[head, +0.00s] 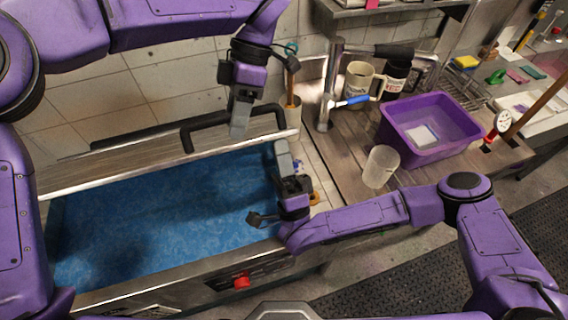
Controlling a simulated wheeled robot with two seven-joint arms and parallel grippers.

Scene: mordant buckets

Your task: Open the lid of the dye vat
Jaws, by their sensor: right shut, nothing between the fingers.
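The dye vat (200,268) is a steel tank at the left, and blue dye (150,215) shows across its open top. Its lid (110,172) is tilted up along the back, with a black bar handle (205,121) near the wall. My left gripper (239,130) points down at the handle, its fingers overlapping the bar. I cannot tell whether they grip it. My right gripper (281,147) is shut and empty at the vat's right end, its fingers pointing up close to the lid's right edge.
A wooden counter (335,165) stands right of the vat. It holds a purple basin (428,157), a clear beaker (380,166), mugs (359,85) and a tap (328,90). A red knob (241,282) is on the vat's front. My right forearm crosses the counter's front.

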